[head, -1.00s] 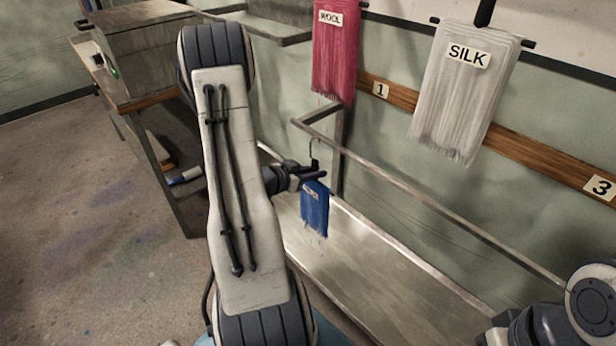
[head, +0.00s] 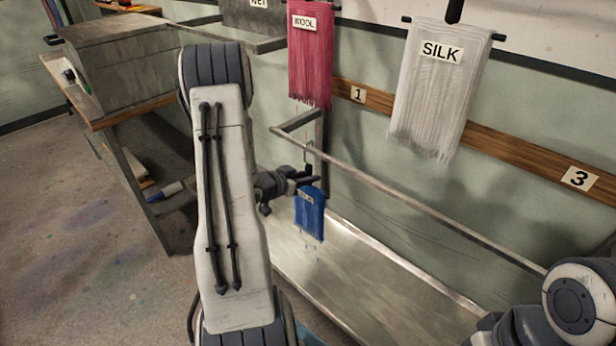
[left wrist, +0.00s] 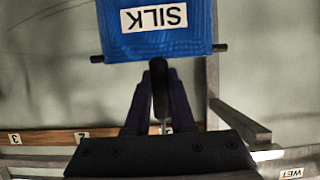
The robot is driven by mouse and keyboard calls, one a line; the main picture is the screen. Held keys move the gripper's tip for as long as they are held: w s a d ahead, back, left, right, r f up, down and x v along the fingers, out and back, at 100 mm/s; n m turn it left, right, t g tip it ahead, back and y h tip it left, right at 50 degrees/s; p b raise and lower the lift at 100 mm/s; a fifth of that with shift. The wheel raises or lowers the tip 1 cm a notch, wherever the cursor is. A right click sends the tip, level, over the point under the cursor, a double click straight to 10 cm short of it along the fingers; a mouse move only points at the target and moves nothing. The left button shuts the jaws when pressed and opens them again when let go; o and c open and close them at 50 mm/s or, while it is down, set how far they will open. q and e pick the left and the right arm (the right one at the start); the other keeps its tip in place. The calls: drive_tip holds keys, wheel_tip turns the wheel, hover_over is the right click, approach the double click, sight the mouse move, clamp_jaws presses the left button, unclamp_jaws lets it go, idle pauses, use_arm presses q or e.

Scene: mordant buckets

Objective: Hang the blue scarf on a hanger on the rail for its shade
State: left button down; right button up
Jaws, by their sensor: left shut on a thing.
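The blue scarf (head: 311,216), labelled SILK, hangs from a dark hanger. My left gripper (head: 304,182) is shut on the hanger, above the cloth and in front of the wall. In the left wrist view the scarf (left wrist: 158,42) appears upside down at the top, with the hanger's bar ends (left wrist: 220,47) at its sides and its stem between my fingers (left wrist: 160,95). A metal rail (head: 400,194) runs along the wall behind the scarf. Number plates 1 (head: 358,94) and 3 (head: 579,178) sit on a wooden board (head: 480,142). My right gripper is out of frame.
A pink WOOL scarf (head: 311,60) and a white SILK scarf (head: 437,85) hang on the wall. A metal trough (head: 345,270) lies below the rail. A bench with a grey box (head: 125,65) stands at left. A WET sign (left wrist: 291,173) shows in the left wrist view.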

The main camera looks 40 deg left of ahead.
use_arm(q)
drive_tip(key=c, duration=0.7)
unclamp_jaws()
drive_tip(key=v, duration=1)
drive_tip(key=shift+s, duration=0.2)
